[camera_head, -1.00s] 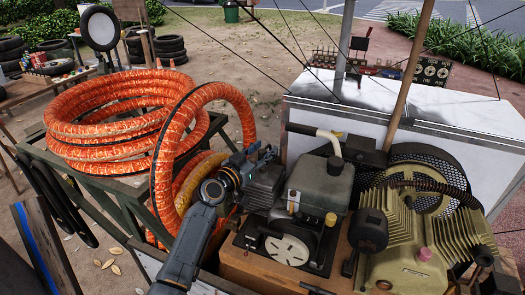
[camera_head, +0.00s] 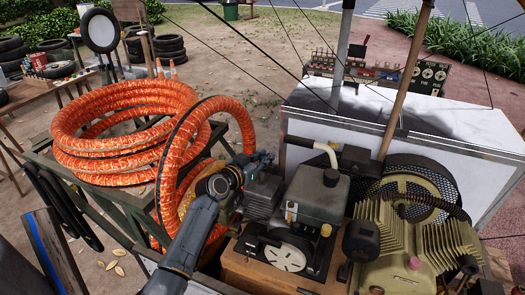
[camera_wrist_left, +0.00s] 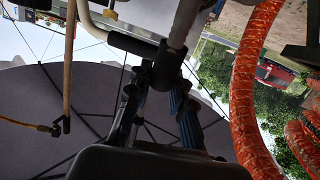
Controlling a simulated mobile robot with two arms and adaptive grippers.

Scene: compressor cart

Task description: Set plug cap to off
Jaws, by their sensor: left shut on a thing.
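My left gripper (camera_head: 262,157) is at the left side of the engine, just above a grey finned block (camera_head: 262,194). In the left wrist view its two fingers (camera_wrist_left: 158,85) close around a black cap-like piece (camera_wrist_left: 168,62) on a grey rod, which I take to be the plug cap. In the head view this piece is hidden by the gripper. The engine (camera_head: 320,200) has a dark grey tank, a bent cream handle and a round cream disc on its front. My right gripper is not in view.
A large coil of orange hose (camera_head: 130,135) lies on a table at left, and one loop hangs beside my left arm. A ribbed compressor (camera_head: 415,245) with a belt guard stands at right. A white box (camera_head: 450,135) and a wooden pole (camera_head: 407,75) are behind the engine.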

